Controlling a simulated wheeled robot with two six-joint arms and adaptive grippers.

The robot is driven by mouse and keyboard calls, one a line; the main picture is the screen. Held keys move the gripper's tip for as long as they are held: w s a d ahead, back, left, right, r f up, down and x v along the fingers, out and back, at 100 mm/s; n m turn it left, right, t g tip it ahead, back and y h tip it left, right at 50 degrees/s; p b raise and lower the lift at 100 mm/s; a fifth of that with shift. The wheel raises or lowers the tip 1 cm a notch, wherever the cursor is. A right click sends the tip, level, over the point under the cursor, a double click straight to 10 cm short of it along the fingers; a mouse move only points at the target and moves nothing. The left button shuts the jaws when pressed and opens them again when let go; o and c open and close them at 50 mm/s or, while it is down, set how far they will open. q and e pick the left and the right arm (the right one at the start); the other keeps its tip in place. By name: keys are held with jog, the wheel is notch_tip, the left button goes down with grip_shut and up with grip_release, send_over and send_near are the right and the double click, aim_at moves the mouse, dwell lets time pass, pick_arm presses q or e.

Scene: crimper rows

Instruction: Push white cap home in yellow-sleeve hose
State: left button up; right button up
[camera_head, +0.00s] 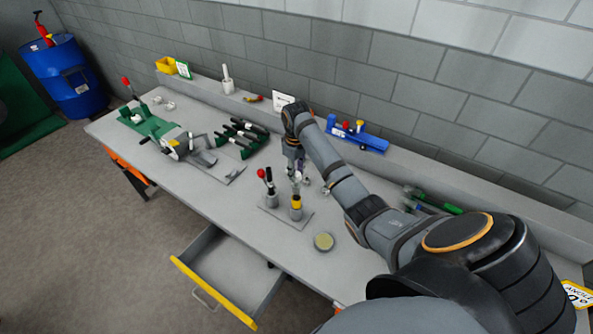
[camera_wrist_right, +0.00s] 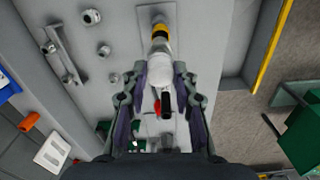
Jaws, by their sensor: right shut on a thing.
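The yellow-sleeve hose (camera_head: 296,207) stands upright on a small grey plate (camera_head: 284,221) near the front middle of the bench. Its yellow band (camera_wrist_right: 160,31) also shows at the top of the right wrist view. My right gripper (camera_head: 297,176) is directly above this hose, pointing down. In the wrist view, its fingers (camera_wrist_right: 160,78) are shut on the white cap (camera_wrist_right: 160,68). The cap lies in line with the yellow sleeve and close to it; I cannot tell how far it is seated. My left gripper is not in view.
A red-topped piece (camera_head: 267,183) stands on the same plate, just left of the hose. A round yellowish tin (camera_head: 323,241) sits in front. Green tools (camera_head: 241,138) and a blue tool (camera_head: 357,136) lie farther back. An open drawer (camera_head: 228,271) juts out in front.

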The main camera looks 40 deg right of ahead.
jog(key=shift+f, duration=1.5)
jog(key=o, duration=0.8)
jog(key=shift+r, duration=0.1)
notch_tip(320, 180, up, 7)
jog(key=shift+r, duration=0.15)
jog(key=shift+a, duration=0.1)
dwell(0.4)
